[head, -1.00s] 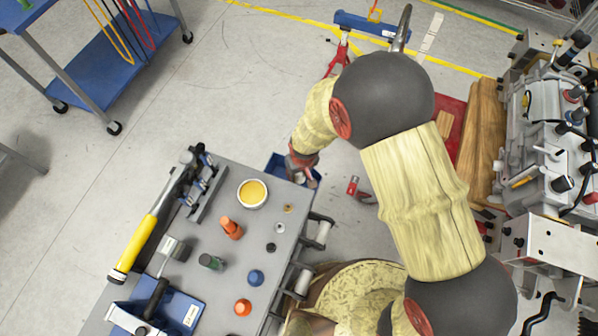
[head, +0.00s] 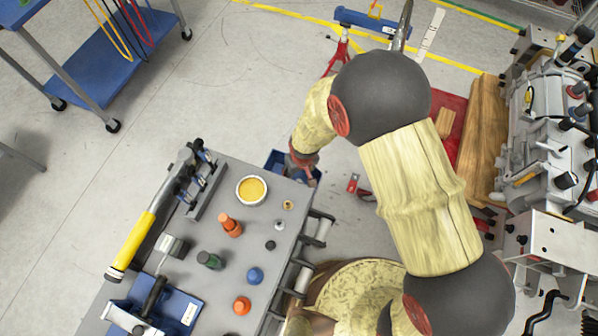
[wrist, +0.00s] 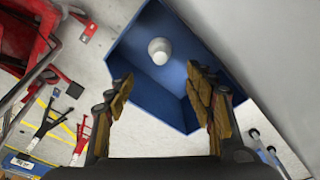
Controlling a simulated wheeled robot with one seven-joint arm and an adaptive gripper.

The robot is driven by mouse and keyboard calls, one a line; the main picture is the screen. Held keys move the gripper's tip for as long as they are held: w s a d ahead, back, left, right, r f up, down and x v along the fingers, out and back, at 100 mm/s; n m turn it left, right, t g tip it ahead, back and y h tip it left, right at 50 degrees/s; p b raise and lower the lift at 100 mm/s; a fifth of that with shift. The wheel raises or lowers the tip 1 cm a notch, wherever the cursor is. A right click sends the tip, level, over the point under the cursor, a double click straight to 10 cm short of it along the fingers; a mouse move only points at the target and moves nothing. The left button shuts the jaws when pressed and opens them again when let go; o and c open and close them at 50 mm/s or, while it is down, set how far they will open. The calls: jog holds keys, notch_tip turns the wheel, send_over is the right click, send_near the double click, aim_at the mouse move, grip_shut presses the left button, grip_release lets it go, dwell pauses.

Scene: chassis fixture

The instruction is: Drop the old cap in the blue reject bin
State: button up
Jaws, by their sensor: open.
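The blue reject bin (wrist: 133,51) fills the upper middle of the wrist view, and my gripper (wrist: 160,78) is over it. My gripper's two worn yellow-brown fingers are spread wide apart with nothing between them. A pale, rounded cap (wrist: 159,50) shows inside the bin's outline, ahead of the fingertips and clear of both. I cannot tell whether it rests on the bin's floor. In the head view the bin (head: 274,157) sits just past the cart's far right corner, partly hidden by my gripper (head: 303,170). The cap cannot be made out there.
A grey cart top (head: 200,236) at lower left holds a yellow-filled bowl (head: 251,190), orange, green and blue caps, and a yellow-handled tool (head: 133,243). A red jack stand (head: 338,55) stands beyond the bin. An engine block (head: 555,120) is at right.

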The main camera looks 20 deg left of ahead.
notch_tip(320, 180, up, 12)
jog(key=s+d, duration=0.1)
jog(key=shift+s, duration=0.2)
dwell(0.4)
jog(key=shift+d, duration=0.1)
dwell(0.8)
